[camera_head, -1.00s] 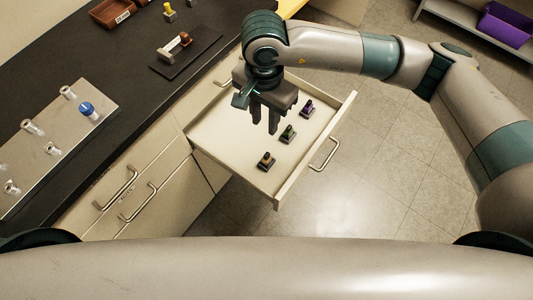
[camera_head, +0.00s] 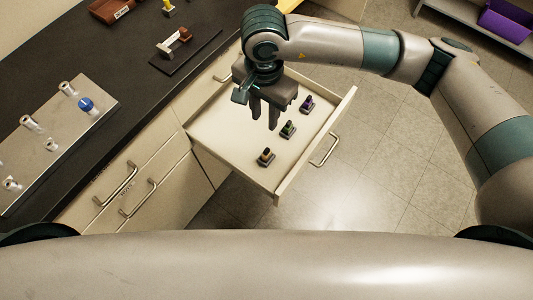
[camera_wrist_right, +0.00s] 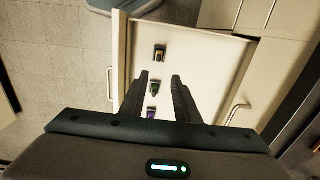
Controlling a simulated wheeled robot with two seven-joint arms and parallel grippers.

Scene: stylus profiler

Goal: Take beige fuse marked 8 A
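Three small fuses stand in a row in the open drawer (camera_head: 222,139). The one with a beige-orange top (camera_head: 266,157) is at the near end, a green one (camera_head: 288,129) is in the middle, and a purple one (camera_head: 307,104) is at the far end. Their markings are too small to read. My right gripper (camera_head: 264,120) is open and empty, fingers pointing down over the drawer, left of the row. In the right wrist view, the beige-orange fuse (camera_wrist_right: 160,53) lies beyond the fingertips, and the green (camera_wrist_right: 154,87) and purple (camera_wrist_right: 151,113) fuses show between the fingers. My left gripper is out of view.
The drawer's front panel with a handle (camera_head: 325,150) stands right of the fuses. A dark counter (camera_head: 130,85) at left carries a metal plate (camera_head: 50,165) with several pegs and a blue-capped piece. A brown tray (camera_head: 110,10) and a dark board (camera_head: 185,50) stand farther back.

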